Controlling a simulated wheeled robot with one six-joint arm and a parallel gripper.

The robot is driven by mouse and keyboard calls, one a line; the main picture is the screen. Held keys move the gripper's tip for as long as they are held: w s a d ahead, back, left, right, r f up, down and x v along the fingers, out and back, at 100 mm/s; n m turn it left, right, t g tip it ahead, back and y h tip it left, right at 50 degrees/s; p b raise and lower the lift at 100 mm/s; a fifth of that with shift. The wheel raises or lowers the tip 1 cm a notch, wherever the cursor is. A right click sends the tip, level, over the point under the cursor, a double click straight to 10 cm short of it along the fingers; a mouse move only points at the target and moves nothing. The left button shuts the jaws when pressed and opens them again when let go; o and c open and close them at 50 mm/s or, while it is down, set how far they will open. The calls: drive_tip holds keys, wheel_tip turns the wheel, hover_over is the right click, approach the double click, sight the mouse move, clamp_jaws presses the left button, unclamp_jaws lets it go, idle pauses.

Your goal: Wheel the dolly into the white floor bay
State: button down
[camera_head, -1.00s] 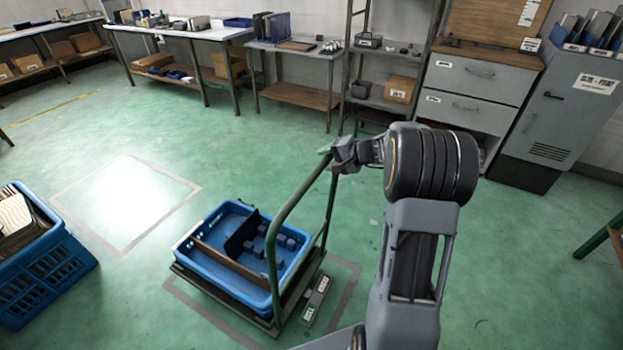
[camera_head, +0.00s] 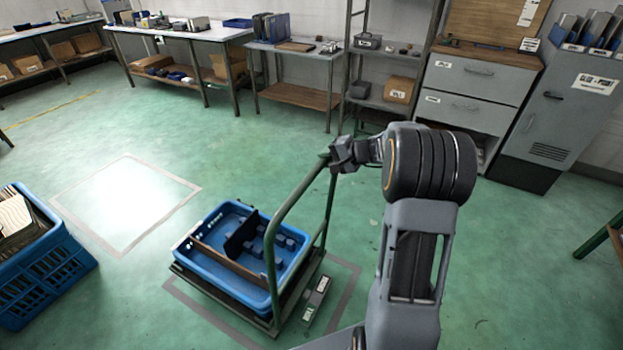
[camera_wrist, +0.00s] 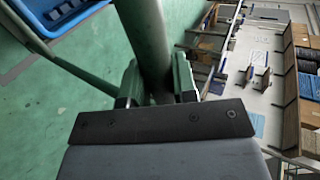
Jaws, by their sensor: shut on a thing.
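The dolly (camera_head: 272,322) is a low flat cart with a green tubular push handle (camera_head: 270,248). It carries a blue tray (camera_head: 190,262) with a brown divider and dark parts in it. It stands within a grey-outlined floor area. The white floor bay (camera_head: 125,205) is a bright square with a grey border, left of the dolly and apart from it. My gripper (camera_head: 333,160) is at the top of the handle. In the wrist view my gripper (camera_wrist: 158,88) has a finger on each side of the green handle tube (camera_wrist: 146,40) and is shut on it.
A blue crate (camera_head: 45,270) stands at the left edge, close to the near-left side of the bay. Workbenches (camera_head: 180,33), shelves and a grey cabinet (camera_head: 565,100) line the back wall. The green floor between dolly and bay is clear.

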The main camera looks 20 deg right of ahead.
drive_tip(key=w+a+b, duration=0.1)
drive_tip(key=w+a, duration=1)
drive_tip(key=shift+a+f, duration=0.15)
drive_tip(key=shift+f, duration=0.2)
drive_tip(key=w+a+p, duration=0.8)
drive_tip(key=w+a, duration=0.2)
drive_tip(key=w, duration=0.1)
drive_tip(key=shift+w+a+r+p, duration=0.15)
drive_tip(key=shift+w+a+p, duration=0.1)
drive_tip(key=shift+w+p, duration=0.1)
drive_tip(key=shift+d, duration=0.15)
